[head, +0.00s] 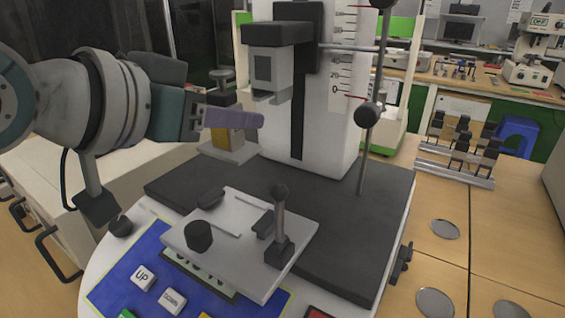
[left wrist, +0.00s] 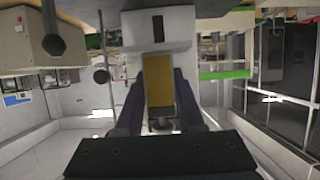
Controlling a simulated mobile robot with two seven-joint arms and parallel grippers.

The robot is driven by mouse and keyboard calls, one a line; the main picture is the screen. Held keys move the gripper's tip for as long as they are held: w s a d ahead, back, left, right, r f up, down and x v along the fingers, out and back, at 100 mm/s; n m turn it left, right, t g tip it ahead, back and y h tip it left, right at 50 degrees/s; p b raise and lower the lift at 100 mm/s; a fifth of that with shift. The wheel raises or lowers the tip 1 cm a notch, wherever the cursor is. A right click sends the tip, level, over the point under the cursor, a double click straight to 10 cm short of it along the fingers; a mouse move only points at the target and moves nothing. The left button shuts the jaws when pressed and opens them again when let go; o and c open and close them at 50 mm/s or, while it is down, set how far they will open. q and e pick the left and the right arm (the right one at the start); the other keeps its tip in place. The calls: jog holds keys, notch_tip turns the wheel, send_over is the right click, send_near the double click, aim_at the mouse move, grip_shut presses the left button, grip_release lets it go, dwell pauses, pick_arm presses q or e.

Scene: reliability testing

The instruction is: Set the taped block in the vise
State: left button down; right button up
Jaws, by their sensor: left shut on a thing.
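My left gripper (head: 235,119) comes in from the left, with its purple fingers shut on the taped block. The block's yellow part (head: 221,138) shows just below the fingers, with grey and dark pieces above and below it. In the left wrist view the yellow block (left wrist: 159,82) stands between the two fingers. It is held in the air left of the test stand's column. A pale plate (head: 203,247) with a black knob and an upright post, which may be the vise, sits in front on the machine base. My right gripper is not in view.
The test stand (head: 325,110) has a scale, a grey head (head: 270,75) and a thin rod beside it. A blue control panel (head: 140,262) with buttons is at the front left. A metal rack (head: 455,165) and round discs (head: 445,229) are on the wooden bench at right.

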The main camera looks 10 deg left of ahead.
pick_arm(q)
notch_tip(320, 180, down, 10)
jog(key=shift+r+b, duration=0.15)
jog(key=shift+b, duration=0.75)
jog(key=c, duration=0.5)
grip_release()
jog(key=shift+f, duration=0.2)
jog(key=shift+s+r, duration=0.15)
jog(key=shift+r, duration=0.15)
jog(key=p+v, duration=0.2)
jog(key=v, duration=0.9)
jog(key=s+f+g+y, duration=0.1)
jog(key=s+f, duration=0.1)
jog(key=s+f+g+y, duration=0.1)
jog(key=s+f+g, duration=0.1)
jog(key=s+f, duration=0.1)
jog(key=s+f+n+g, duration=0.1)
jog(key=s+f+g, duration=0.1)
jog(key=s, duration=0.1)
jog(key=shift+s+a+f+y, duration=0.1)
jog(key=shift+a+f+y, duration=0.2)
jog(key=shift+a+y, duration=0.1)
jog(key=s+f+g, duration=0.1)
jog(key=s, duration=0.1)
jog(key=s+f+g+y, duration=0.1)
jog(key=s, duration=0.2)
jog(key=s+a+f+n+g, duration=0.1)
jog(key=s+g, duration=0.1)
jog(key=s, duration=0.1)
jog(key=shift+y, duration=0.3)
